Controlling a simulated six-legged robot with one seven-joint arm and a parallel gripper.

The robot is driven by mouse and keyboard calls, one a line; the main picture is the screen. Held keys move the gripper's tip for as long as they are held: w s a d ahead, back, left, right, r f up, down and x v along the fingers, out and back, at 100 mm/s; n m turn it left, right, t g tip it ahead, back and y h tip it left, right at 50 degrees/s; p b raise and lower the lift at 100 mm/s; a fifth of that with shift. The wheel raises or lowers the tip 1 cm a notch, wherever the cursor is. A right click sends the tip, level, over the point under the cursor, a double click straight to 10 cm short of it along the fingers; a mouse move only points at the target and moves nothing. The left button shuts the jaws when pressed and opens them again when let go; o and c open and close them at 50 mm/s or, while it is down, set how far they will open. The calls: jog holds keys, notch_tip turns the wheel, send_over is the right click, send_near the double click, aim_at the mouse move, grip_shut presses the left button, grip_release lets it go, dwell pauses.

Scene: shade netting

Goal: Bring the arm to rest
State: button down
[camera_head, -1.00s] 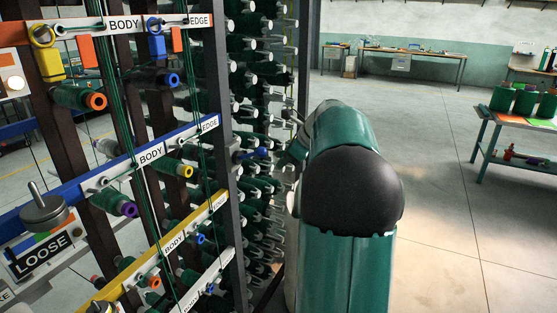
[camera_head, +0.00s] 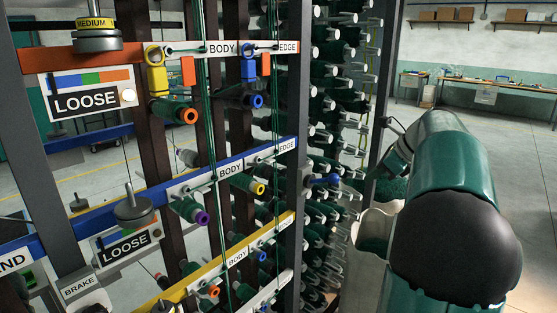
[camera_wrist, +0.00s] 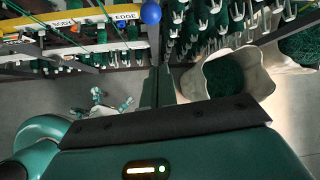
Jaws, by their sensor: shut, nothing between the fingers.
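My arm shows on the right of the head view, a green link with a rounded dark joint cover (camera_head: 458,245) nearest the camera. It bends away toward the end of the rack, and its far end is partly hidden. In the wrist view, my gripper (camera_wrist: 158,85) shows as two narrow fingers close together, with nothing seen between them. They stand above the green housing with its dark bar and a small lit indicator. A blue ball knob (camera_wrist: 151,12) on the rack lies beyond the fingers. Contact with the rack cannot be made out.
The rack with labelled rails (camera_head: 235,170) and many green spools (camera_head: 335,110) fills the left and middle, close beside my arm. Pale sacks of green netting (camera_wrist: 228,75) stand near it. A workbench (camera_head: 485,90) is far back. Open floor (camera_head: 525,150) lies at the right.

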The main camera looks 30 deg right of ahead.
jog(key=s+a+f+n+g, duration=0.2)
jog(key=a+n, duration=1.1)
jog(key=a, duration=1.1)
jog(key=s+a+f+n+h, duration=0.1)
jog(key=s+a+f+n, duration=0.4)
jog(key=s+a+n, duration=0.2)
jog(key=s+a+f+n+h, duration=0.1)
jog(key=s+a+f+n, duration=0.3)
jog(key=s+a+n, duration=0.3)
jog(key=a+n, duration=0.3)
jog(key=shift+f, duration=0.4)
